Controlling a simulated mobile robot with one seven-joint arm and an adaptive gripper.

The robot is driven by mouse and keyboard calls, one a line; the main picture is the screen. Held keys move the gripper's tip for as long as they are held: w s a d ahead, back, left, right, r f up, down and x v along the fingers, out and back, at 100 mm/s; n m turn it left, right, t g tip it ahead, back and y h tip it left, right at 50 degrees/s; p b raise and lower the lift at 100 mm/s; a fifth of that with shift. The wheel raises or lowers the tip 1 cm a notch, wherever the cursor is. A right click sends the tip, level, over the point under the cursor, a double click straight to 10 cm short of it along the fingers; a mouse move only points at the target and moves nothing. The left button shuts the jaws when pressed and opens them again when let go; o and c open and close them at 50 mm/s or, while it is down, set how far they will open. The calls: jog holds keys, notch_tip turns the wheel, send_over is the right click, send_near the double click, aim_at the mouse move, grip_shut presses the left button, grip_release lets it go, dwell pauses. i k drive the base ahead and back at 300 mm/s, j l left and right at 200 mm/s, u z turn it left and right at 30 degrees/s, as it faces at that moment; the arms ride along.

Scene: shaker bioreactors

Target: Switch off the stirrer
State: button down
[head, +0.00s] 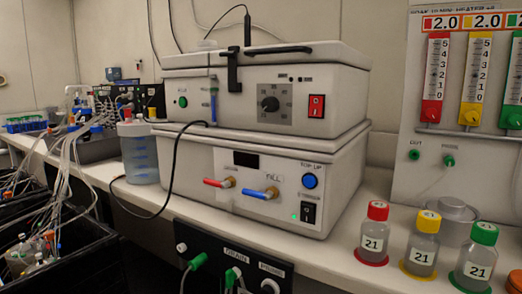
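The stirrer switch (308,213) is a black rocker on a white plate, low at the right of the lower white unit's front. A small label above it is too blurred to read surely. A green light (294,217) glows just left of it. I cannot tell which side of the rocker is pressed. The lower white unit (200,160) also has a blue button (310,181), a dark display (245,159), a red-handled tap (219,182) and a blue-handled tap (259,192). My gripper is not in view.
The upper white unit (225,110) has a red rocker switch (316,106) and black dial (270,104). Bottles with red (375,231), yellow (423,243) and green (476,256) caps stand right. A black cable (173,165) hangs left. A port panel (228,250) lies below.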

aim_at(308, 211)
jog(key=k+l+z, duration=0.15)
jog(key=z, duration=0.15)
jog(key=l+z, duration=0.25)
jog(key=k+l+z, duration=0.15)
jog(key=l+z, duration=0.15)
jog(key=l, duration=0.15)
